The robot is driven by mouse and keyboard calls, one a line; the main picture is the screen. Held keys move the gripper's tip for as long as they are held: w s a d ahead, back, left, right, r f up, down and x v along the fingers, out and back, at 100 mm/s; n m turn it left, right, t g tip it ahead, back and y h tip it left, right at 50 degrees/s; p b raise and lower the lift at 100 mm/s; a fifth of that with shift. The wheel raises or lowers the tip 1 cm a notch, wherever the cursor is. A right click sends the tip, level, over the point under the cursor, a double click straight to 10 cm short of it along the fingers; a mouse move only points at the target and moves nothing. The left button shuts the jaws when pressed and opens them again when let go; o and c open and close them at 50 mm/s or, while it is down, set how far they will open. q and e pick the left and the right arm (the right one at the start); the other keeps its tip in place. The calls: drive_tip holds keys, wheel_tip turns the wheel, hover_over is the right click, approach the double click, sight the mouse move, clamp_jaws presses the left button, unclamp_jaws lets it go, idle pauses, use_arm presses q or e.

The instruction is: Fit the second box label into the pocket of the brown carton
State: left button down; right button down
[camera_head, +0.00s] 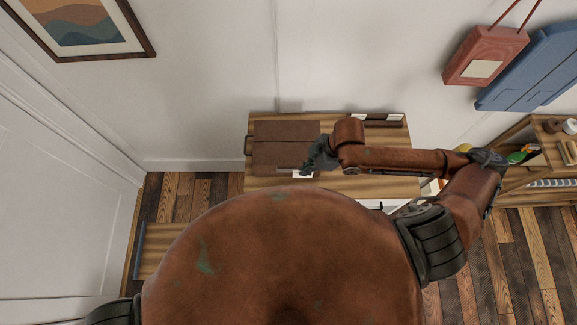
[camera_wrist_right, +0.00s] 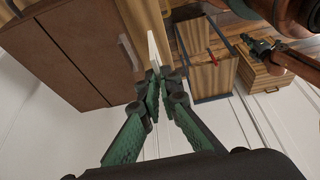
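The brown carton (camera_head: 287,132) sits on the wooden table, with a handle on its left side. My right gripper (camera_head: 306,168) is at the carton's front right corner in the head view. Its green fingers (camera_wrist_right: 163,82) are closed on a thin white label (camera_wrist_right: 153,48), seen nearly edge-on. The label also shows in the head view (camera_head: 302,174). I cannot make out the pocket clearly. My left gripper (camera_wrist_right: 260,46) seems to show small in the right wrist view; its fingers are unclear.
A dark holder with white cards (camera_head: 378,122) stands at the back right of the wooden table (camera_head: 395,187). A shelf with small items (camera_head: 545,150) is at the right. A red bag (camera_head: 484,55) and a blue panel (camera_head: 535,70) hang on the wall.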

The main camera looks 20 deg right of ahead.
drive_tip(key=w+a+f, duration=0.1)
drive_tip(key=w+a, duration=0.1)
drive_tip(key=w, duration=0.2)
drive_tip(key=p, duration=0.1)
hover_over(289, 163)
drive_tip(key=s, duration=0.1)
wheel_tip(289, 163, down, 6)
drive_tip(key=f, duration=0.1)
drive_tip(key=f+p, duration=0.1)
drive_tip(key=shift+s+a+f, duration=0.15)
drive_tip(key=shift+a+f, duration=0.15)
drive_tip(key=shift+f, duration=0.55)
drive_tip(key=c, duration=2.2)
unclamp_jaws()
drive_tip(key=shift+o, duration=0.2)
drive_tip(key=v, duration=1.2)
drive_tip(key=shift+b, duration=0.3)
